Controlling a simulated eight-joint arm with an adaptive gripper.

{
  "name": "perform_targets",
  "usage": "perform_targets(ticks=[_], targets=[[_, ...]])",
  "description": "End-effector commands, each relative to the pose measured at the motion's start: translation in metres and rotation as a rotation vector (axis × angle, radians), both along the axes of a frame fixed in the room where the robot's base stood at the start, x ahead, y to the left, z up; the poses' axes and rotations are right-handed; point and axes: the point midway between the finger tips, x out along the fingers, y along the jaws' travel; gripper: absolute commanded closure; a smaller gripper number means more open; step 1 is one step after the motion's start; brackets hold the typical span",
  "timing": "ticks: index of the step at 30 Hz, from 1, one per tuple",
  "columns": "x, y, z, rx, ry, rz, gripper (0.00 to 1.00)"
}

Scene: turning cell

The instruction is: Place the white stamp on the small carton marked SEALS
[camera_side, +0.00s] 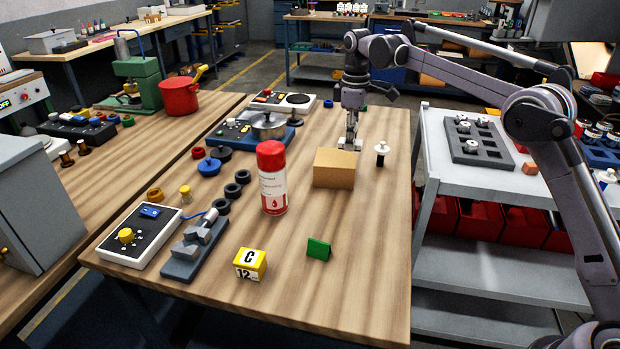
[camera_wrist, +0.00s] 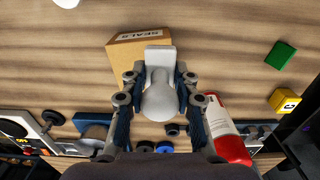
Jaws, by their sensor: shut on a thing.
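My gripper (camera_wrist: 158,82) is shut on the white stamp (camera_wrist: 160,98), which has a round knob and a flat rectangular end. In the side view my gripper (camera_side: 350,142) points down at the far edge of the small brown carton (camera_side: 333,170), and the stamp is hard to make out there. The carton (camera_wrist: 125,62), marked SEALS on a white label, lies behind the stamp in the wrist view, which covers its right part. I cannot tell whether the stamp touches the carton.
A red and white spray can (camera_side: 272,180) stands left of the carton. A white piece with a dark collar (camera_side: 382,152) stands close on its right. The wood at front right is clear.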

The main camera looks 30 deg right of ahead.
Motion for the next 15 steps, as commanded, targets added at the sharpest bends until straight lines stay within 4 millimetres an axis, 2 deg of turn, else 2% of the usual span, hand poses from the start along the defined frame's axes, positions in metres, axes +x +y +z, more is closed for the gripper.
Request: perform_targets(ticks=[7, 15], targets=[[0.006, 0.010, -0.013, 0.000, 0.000, -0.001, 1.00], [0.005, 0.009, -0.045, 0.000, 0.000, -0.001, 1.00]])
